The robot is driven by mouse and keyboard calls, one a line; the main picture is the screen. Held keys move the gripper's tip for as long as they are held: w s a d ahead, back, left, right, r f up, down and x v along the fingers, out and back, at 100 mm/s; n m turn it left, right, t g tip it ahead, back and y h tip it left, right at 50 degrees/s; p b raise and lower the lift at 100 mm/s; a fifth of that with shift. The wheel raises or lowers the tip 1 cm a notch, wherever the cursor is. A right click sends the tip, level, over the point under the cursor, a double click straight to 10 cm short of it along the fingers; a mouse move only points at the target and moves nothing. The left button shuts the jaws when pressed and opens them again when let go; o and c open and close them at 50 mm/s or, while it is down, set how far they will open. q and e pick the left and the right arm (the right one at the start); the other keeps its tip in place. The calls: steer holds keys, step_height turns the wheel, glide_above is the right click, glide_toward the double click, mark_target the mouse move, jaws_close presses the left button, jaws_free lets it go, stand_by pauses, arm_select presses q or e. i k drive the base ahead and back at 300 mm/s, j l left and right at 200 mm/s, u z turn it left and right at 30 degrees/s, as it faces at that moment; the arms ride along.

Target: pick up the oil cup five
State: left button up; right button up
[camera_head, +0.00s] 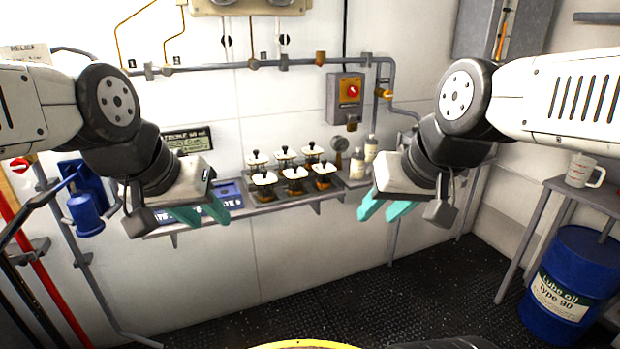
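Several oil cups with pale lids and dark knobs stand in two rows on a wall shelf (275,207). The front row has a left cup (264,180), a middle cup (295,174) and a right cup (324,170). The back row has cups at left (257,160), middle (285,153) and right (312,149). I cannot read any number on them. My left gripper (203,216), with teal fingers apart, is open and empty left of the cups. My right gripper (385,211), fingers apart, is open and empty to their right.
A blue lettered plate (228,193) lies on the shelf's left part, partly behind my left gripper. Small bottles (357,163) stand at the shelf's right. Pipes (220,66) and a red-knobbed switch box (346,97) are above. A blue drum (568,285) and a side table with a mug (583,171) are right.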

mark_target(296, 176)
steer(key=i+l+u, duration=0.15)
steer(key=i+u, duration=0.15)
steer(key=i, duration=0.25)
steer(key=i+l+u, duration=0.3)
steer(key=i, duration=0.25)
